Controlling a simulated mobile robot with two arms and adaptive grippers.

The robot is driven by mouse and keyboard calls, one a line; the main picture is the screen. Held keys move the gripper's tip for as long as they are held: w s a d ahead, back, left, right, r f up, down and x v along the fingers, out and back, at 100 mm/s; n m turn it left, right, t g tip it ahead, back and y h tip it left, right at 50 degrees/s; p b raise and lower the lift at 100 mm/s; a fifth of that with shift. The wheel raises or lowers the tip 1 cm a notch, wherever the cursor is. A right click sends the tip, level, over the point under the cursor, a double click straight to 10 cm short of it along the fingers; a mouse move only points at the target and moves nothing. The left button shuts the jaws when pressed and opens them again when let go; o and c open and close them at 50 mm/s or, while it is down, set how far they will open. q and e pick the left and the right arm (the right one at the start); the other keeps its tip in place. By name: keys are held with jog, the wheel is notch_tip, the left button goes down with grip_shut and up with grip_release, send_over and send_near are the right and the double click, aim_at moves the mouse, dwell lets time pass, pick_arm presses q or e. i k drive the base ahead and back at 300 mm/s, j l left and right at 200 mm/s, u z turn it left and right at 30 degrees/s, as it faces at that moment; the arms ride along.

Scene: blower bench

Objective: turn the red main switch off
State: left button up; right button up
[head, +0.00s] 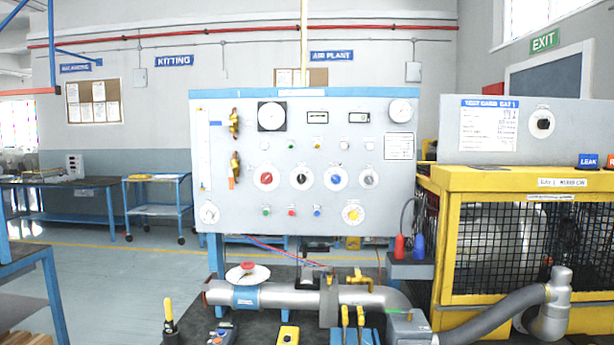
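A red rotary knob (266,178) sits on a round pale plate at the left of the middle row on the white control panel (330,222). It is the only large red knob on the panel face. Black, blue and dark knobs stand to its right in the same row. Its exact pointer position is too small to read. The knob is unobstructed from the front. Neither of my grippers shows in the head view.
Below the panel, a grey pipe (285,299) with a red-topped valve (247,268) crosses the dark bench. Small tools and boxes lie in front. A yellow cage (443,250) and a grey hose (500,315) block the right. Open floor (110,275) lies left.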

aim_at(266, 178)
jog(key=i+l, duration=0.65)
jog(key=l, duration=0.25)
jog(key=i+l+u, duration=0.1)
jog(key=i+l, duration=0.25)
jog(key=l, duration=0.15)
